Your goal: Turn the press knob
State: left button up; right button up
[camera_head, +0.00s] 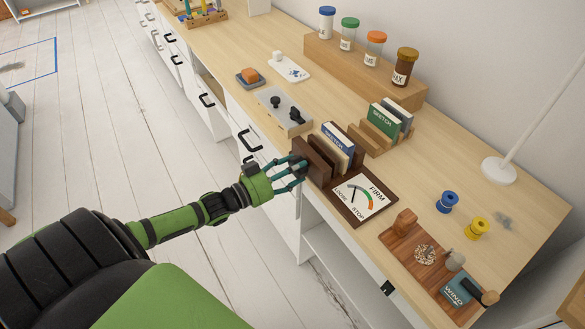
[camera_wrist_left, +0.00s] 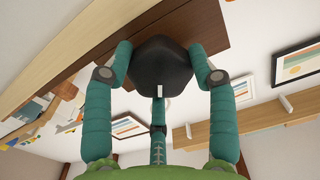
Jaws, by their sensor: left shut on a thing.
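The press is a dark brown wooden frame (camera_head: 318,163) at the desk's front edge, with books clamped between its boards. My left gripper (camera_head: 298,172) is at its near left end, its teal fingers around the knob. In the left wrist view the press knob (camera_wrist_left: 160,66) is dark and faceted, with a white mark on its rim, and sits between the fingertips against the brown board (camera_wrist_left: 195,22). The fingers are shut on it. In the head view the fingers mostly hide the knob. The gauge (camera_head: 363,197), marked LOOSE, FIRM and STOP, lies beside the press; its needle points roughly upward. My right gripper is not seen.
A holder with a green book (camera_head: 384,119) stands behind the press. A grey board with black knobs (camera_head: 284,112) lies to the left. A wooden tray (camera_head: 408,252) and blue and yellow spools (camera_head: 447,202) are to the right. Jars stand on a rear shelf.

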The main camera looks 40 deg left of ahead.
pick_arm(q)
jog(key=shift+s+f, duration=0.1)
jog(key=shift+f, duration=0.25)
jog(key=m+p, duration=0.1)
jog(key=m, duration=0.8)
jog(key=shift+p, duration=0.35)
jog(key=o, duration=1.2)
jog(key=shift+a, duration=0.1)
jog(key=shift+c, duration=0.2)
jog(key=shift+r, duration=0.15)
